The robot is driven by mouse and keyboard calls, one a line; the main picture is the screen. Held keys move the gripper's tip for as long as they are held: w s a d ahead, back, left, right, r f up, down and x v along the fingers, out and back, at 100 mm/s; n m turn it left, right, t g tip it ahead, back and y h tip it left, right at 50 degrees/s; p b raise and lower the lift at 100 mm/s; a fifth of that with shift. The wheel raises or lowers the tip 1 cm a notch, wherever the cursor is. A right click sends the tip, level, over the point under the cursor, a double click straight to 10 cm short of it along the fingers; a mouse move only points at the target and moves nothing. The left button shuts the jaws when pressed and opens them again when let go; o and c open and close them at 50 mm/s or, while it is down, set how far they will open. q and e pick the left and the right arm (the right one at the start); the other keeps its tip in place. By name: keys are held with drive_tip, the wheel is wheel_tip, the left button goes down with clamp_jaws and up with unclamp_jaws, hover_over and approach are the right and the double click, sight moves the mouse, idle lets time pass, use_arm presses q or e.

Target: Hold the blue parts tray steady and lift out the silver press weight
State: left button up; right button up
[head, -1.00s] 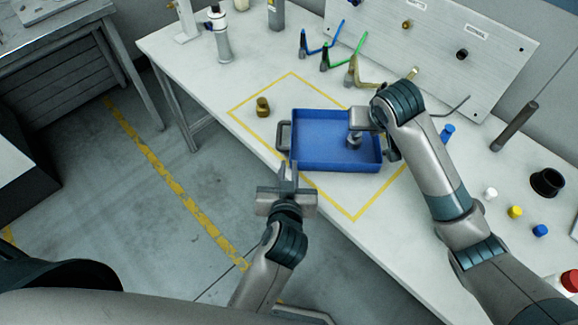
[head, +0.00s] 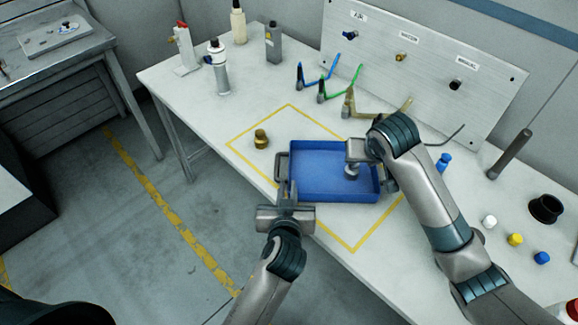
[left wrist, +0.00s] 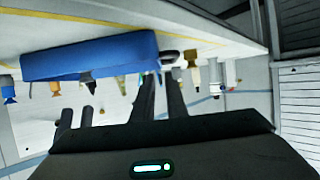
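The blue parts tray (head: 325,194) sits on the table with a dark handle at its left end (head: 281,167). It also shows upside down in the left wrist view (left wrist: 85,60). The silver press weight (head: 351,173) is inside the tray, toward its right side. My right gripper (head: 353,162) is directly above the weight, at its top; whether the fingers are closed on it is hidden. My left gripper (head: 286,190) is just in front of the tray's left handle. Its two fingers (left wrist: 161,78) are apart and empty, with the handle just beyond the tips.
A brass piece (head: 261,139) stands left of the tray inside a yellow taped outline. Behind are several coloured hooked tools (head: 322,88) and an upright labelled panel (head: 420,70). Small caps (head: 515,239) and a black cup (head: 545,209) lie at the right. Bottles (head: 273,42) stand at the back.

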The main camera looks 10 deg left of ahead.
use_arm(q)
drive_tip(key=x, duration=1.2)
drive_tip(key=shift+w+a+f, duration=0.1)
drive_tip(key=shift+w+a, duration=0.05)
drive_tip(key=shift+w, duration=0.25)
clamp_jaws()
idle(0.8)
